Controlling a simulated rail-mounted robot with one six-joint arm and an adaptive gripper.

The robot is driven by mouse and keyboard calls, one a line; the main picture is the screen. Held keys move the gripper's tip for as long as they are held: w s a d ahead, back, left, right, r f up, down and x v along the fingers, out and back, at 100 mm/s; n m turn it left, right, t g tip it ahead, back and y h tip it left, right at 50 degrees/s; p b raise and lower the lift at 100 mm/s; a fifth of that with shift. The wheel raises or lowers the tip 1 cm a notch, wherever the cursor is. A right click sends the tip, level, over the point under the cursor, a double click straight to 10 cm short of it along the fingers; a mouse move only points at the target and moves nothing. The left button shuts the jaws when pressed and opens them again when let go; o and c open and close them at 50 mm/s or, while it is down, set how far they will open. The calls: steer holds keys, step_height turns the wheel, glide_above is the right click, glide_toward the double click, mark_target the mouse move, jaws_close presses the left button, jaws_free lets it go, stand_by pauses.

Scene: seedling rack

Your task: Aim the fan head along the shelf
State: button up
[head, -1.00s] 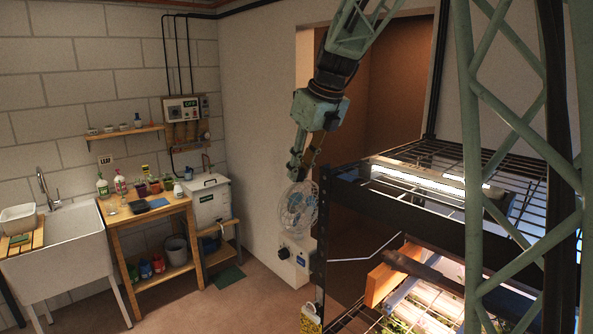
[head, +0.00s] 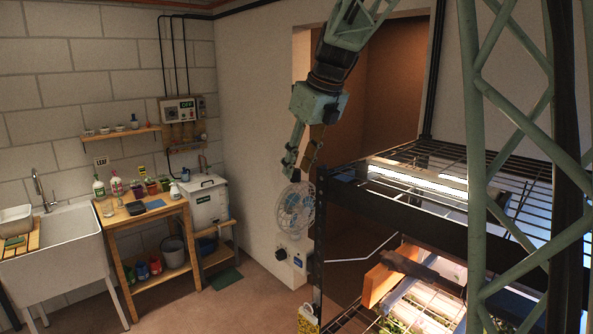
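My gripper (head: 298,173) hangs pointing down just above the fan. Its two fingers show apart with a gap between them, and I see nothing held. I cannot tell whether a fingertip touches the top of the cage. The fan's mount is mostly hidden behind the cage and gripper.
A box with a dark knob (head: 284,254) is on the wall below the fan. Lit lamps (head: 415,179) lie along the rack's upper level. An orange board (head: 378,284) is lower on the rack. A wooden bench (head: 125,219) and white sink (head: 62,255) stand left, with open floor before them.

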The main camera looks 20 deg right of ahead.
steer(key=v, duration=1)
stand_by(0.5)
steer(key=s+a+f+n+b, duration=0.3)
steer(key=s+f+n, duration=0.15)
steer(key=s, duration=0.35)
steer(key=s+a+f+n+b, duration=0.3)
steer(key=s+n, duration=0.3)
steer(key=s, duration=0.2)
steer(key=s+a+f+n+b, duration=0.25)
steer(key=s+f+n, duration=0.2)
steer(key=s, duration=0.25)
steer(key=s+a+f+n+b, duration=0.1)
steer(key=s+f+n+b, duration=0.2)
steer(key=s+f+n, duration=0.5)
steer(key=s+a+f+n+h+b, duration=0.1)
steer(key=s+f+n+b, duration=0.3)
steer(key=s+f+n, duration=0.4)
steer(key=s+f, duration=0.2)
steer(key=s, duration=0.5)
steer(key=shift+s+a+f+n+h+b, duration=0.2)
steer(key=shift+a+f+n+h+b, duration=0.1)
steer(key=shift+a+n, duration=0.1)
steer(key=shift+r, duration=0.1)
